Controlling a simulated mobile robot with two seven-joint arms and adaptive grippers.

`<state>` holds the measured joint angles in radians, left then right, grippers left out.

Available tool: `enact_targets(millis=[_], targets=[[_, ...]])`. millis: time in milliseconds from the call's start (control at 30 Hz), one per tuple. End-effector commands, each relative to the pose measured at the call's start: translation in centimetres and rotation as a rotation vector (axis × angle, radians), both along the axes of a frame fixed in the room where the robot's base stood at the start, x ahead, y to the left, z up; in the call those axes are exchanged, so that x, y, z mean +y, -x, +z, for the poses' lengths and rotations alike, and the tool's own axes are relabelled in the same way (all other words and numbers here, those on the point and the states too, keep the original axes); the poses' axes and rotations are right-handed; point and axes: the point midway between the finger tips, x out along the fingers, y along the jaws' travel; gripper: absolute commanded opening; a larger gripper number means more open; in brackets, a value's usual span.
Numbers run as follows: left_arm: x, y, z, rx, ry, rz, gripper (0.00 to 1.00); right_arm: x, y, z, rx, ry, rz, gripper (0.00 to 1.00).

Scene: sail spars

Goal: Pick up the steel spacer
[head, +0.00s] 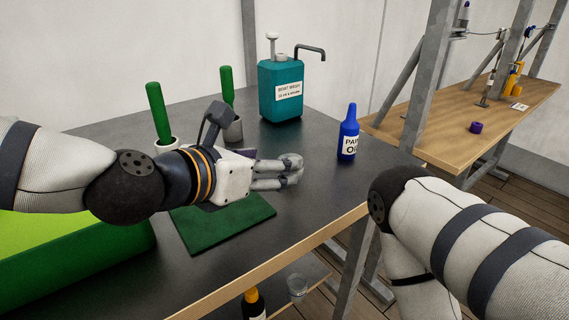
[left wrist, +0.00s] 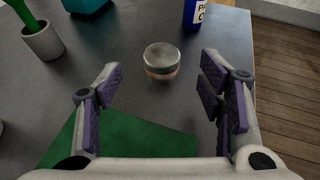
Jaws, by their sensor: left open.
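The steel spacer (left wrist: 161,57) is a short round metal piece with a pale grey top and a coppery lower band. In the left wrist view it stands on the dark tabletop, centred between and slightly beyond my left gripper's fingers. My left gripper (head: 292,171) is open and low over the table in the head view, its fingers pointing right. In the left wrist view its purple-padded fingers (left wrist: 160,88) are spread apart, with nothing between the pads.
A green mat (head: 225,224) lies under and in front of the left gripper. A blue bottle (head: 348,135) stands to the right, near the table edge. A teal pump canister (head: 281,90) and cups with green handles (head: 226,85) stand behind. A green tray (head: 90,262) is at left.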

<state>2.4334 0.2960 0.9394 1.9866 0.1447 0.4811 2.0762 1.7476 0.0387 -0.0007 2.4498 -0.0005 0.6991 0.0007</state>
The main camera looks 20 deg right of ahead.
Motion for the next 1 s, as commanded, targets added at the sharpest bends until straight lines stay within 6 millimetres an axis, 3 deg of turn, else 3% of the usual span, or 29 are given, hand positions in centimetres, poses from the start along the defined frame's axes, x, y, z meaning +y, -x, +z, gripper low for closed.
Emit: enact_targets(millis=[400, 667, 900, 1000], targets=[[-4.8, -3.6, -3.2, 0.001, -0.002, 0.0, 0.62, 0.0, 0.7, -0.8, 0.024, 0.0, 0.001, 0.4], [-5.2, -3.9, -3.1, -0.001, -0.001, 0.001, 0.62, 0.0, 0.7, -0.8, 0.023, 0.0, 0.001, 0.4], [-5.2, -3.9, -3.1, -0.002, -0.001, 0.0, 0.1, 0.0, 0.7, -0.8, 0.023, 0.0, 0.001, 0.4], [-5.2, -3.9, -3.1, -0.002, -0.001, 0.0, 0.06, 0.0, 0.7, -0.8, 0.023, 0.0, 0.001, 0.4]])
